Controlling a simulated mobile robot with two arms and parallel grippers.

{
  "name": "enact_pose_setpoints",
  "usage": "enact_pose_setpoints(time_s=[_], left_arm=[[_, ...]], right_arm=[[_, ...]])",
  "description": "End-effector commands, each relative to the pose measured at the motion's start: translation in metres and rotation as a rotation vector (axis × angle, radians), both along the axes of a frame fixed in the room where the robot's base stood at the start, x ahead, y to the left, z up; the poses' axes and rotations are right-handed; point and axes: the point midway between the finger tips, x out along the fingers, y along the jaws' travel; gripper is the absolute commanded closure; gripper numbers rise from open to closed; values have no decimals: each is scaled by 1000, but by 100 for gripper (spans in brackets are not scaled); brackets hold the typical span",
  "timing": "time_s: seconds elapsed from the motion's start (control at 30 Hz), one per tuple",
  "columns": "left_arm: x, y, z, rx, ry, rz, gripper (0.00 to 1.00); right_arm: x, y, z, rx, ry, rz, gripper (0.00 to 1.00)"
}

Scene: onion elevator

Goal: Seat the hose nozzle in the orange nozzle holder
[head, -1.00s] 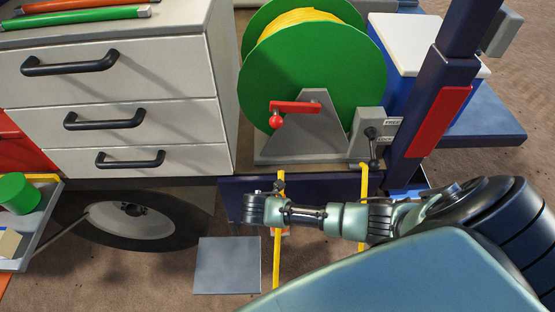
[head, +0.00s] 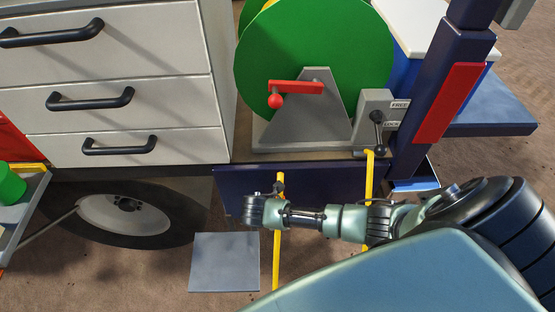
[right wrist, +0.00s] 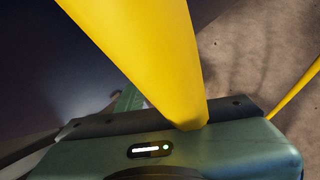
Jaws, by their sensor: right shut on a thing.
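My right arm comes in from the right in the head view. Its gripper (head: 278,213) is shut on the nozzle end of the yellow hose, in front of the dark blue side panel. In the right wrist view the yellow hose (right wrist: 150,55) is large and close, in front of my gripper's body; the fingertips are hidden. I cannot make out the orange nozzle holder in either current view. My left gripper is not in view.
A green hose reel (head: 320,65) with a red crank (head: 296,88) stands on the cart. A lever box (head: 376,112) and dark blue post (head: 436,100) are to its right. Drawers (head: 120,90) and a wheel (head: 130,212) are left. A grey plate (head: 224,262) lies below.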

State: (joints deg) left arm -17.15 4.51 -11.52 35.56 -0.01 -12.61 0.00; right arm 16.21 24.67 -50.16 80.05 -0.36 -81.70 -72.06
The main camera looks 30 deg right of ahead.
Motion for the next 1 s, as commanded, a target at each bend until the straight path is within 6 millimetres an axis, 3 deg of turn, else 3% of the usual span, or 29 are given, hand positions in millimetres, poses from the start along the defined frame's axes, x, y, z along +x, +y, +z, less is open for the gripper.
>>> enact_pose_setpoints(time_s=[1.0], left_arm=[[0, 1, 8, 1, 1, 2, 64]], right_arm=[[0, 2, 1, 0, -1, 1, 100]])
